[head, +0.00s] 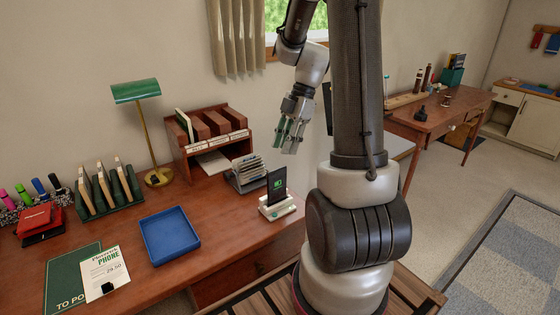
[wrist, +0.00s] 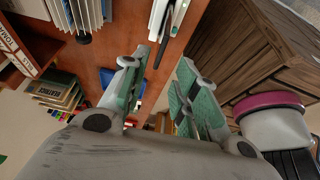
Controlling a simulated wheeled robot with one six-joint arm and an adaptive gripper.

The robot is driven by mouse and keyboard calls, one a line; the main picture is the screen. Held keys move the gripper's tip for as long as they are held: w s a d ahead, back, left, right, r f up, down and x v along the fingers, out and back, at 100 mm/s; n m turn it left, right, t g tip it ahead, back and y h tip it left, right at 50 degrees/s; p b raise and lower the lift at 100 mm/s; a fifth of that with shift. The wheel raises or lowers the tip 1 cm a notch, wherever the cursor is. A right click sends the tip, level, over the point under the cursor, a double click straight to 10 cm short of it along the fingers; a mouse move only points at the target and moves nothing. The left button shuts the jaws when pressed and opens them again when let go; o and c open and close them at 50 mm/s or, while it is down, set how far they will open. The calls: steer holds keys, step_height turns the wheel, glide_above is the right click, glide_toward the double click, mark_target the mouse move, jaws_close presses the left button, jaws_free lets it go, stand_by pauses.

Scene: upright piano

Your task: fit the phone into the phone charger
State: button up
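The phone (head: 277,185) is dark with a green mark on its screen. It stands upright, leaning slightly, in the white phone charger (head: 275,211) near the desk's right end. Its lower edge is hidden in the charger, so I cannot tell how fully it sits. In the wrist view the charger (wrist: 157,18) and the phone's thin dark edge (wrist: 165,38) show at the top, beyond the fingertips. My gripper (head: 286,139) hangs above the charger, apart from the phone. Its green-padded fingers are spread in the wrist view (wrist: 162,66), with nothing held between them.
A letter rack (head: 247,174) stands just behind the charger, with a wooden shelf organiser (head: 205,140) behind it. A blue tray (head: 169,235), a green lamp (head: 137,91) and a phone box card (head: 105,273) are to the left. Bare desk lies around the charger's front.

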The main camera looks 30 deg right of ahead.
steer(key=s+a+r+m+t+h, duration=0.2)
steer(key=s+a+r+m, duration=0.1)
steer(key=s+r+m, duration=0.3)
steer(key=s+a+r+m+t+h, duration=0.2)
steer(key=s+a+r+m, duration=0.1)
steer(key=s+r+m, duration=0.4)
steer(key=s+m, duration=0.3)
steer(key=m, duration=0.2)
steer(key=shift+s+a+t, duration=0.2)
steer(key=shift+s+t, duration=0.1)
